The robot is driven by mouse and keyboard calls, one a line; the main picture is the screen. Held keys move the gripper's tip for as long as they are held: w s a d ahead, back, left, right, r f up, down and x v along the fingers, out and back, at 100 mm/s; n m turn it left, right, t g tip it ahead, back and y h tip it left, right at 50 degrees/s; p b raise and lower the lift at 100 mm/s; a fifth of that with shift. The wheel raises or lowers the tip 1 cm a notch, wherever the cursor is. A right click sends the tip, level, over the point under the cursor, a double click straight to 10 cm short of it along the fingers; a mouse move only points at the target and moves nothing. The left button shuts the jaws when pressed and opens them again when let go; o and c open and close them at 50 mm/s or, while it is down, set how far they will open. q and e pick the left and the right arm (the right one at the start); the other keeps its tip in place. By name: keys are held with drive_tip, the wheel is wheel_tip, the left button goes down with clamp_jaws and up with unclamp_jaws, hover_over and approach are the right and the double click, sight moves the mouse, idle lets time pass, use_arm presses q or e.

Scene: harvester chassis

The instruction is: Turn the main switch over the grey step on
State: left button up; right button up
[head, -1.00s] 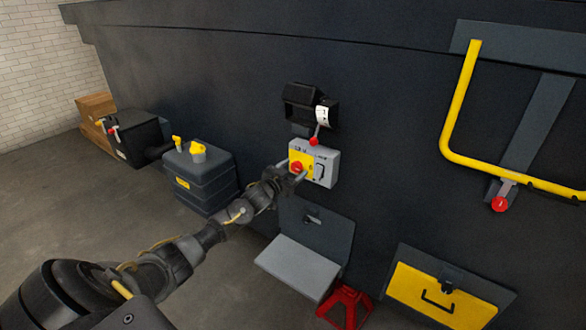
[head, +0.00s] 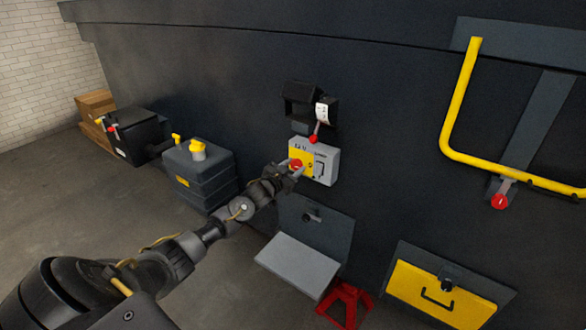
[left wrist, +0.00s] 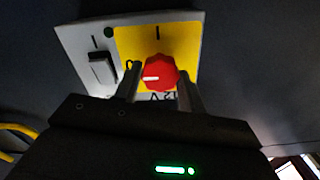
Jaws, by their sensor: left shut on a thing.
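The main switch is a red round knob (left wrist: 160,73) on a yellow plate of the grey switch box (head: 327,166), above the grey step (head: 298,266). In the left wrist view its white mark points left, towards the 0; a line mark stands at the top of the yellow plate. My left gripper (head: 296,168) is at the box, its two fingers shut on the knob from either side. The fingers also show in the left wrist view (left wrist: 160,88). My right gripper is not in view.
A black rocker switch (left wrist: 102,67) sits beside the knob on the same box. A red-tipped lever (head: 314,138) hangs just above the box. A yellow rail (head: 459,100) stands out at the right. A dark tank (head: 198,173) stands left of the box.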

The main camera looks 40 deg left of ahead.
use_arm(q)
drive_tip(key=m+b, duration=0.2)
drive_tip(key=m, duration=0.2)
drive_tip(key=shift+f+m, duration=0.1)
drive_tip(key=shift+m, duration=0.2)
drive_tip(key=m+b, duration=0.2)
drive_tip(key=m, duration=0.2)
drive_tip(key=m+b, duration=0.2)
drive_tip(key=m, duration=0.3)
drive_tip(key=shift+f+b, duration=0.1)
drive_tip(key=shift+b, duration=0.3)
drive_tip(key=shift+m+b, duration=1.1)
drive_tip(key=shift+m, duration=0.8)
drive_tip(key=o, duration=1)
drive_tip(key=shift+c, duration=0.2)
drive_tip(key=shift+s, duration=0.1)
